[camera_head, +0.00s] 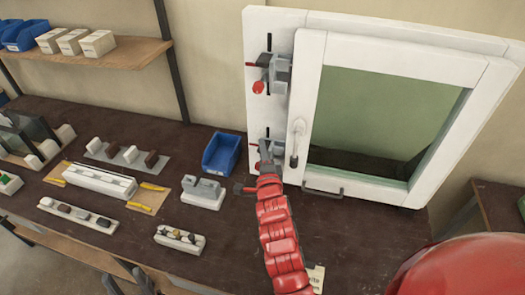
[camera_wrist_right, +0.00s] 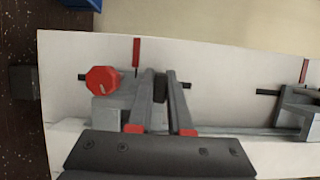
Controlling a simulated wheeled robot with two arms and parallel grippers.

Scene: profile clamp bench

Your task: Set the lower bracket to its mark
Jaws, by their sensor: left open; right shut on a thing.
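The lower bracket, a grey clamp piece (camera_wrist_right: 107,110) with a red knob (camera_wrist_right: 104,80), sits on the white upright profile. In the head view it shows low on the profile (camera_head: 277,148), partly hidden by my arm. A red mark line (camera_wrist_right: 136,52) is on the white face beside the bracket; I cannot tell whether they are exactly aligned. My right gripper (camera_wrist_right: 158,88) has its fingers on either side of a dark part of the bracket, shut on it. It also shows in the head view (camera_head: 267,167). My left gripper is not in view.
An upper bracket (camera_head: 280,72) sits higher on the profile. To the right is a white window frame (camera_head: 311,100) with a handle (camera_head: 296,140). A blue bin (camera_head: 221,152), a grey fixture (camera_head: 203,191) and trays of small parts stand on the dark bench left of my arm.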

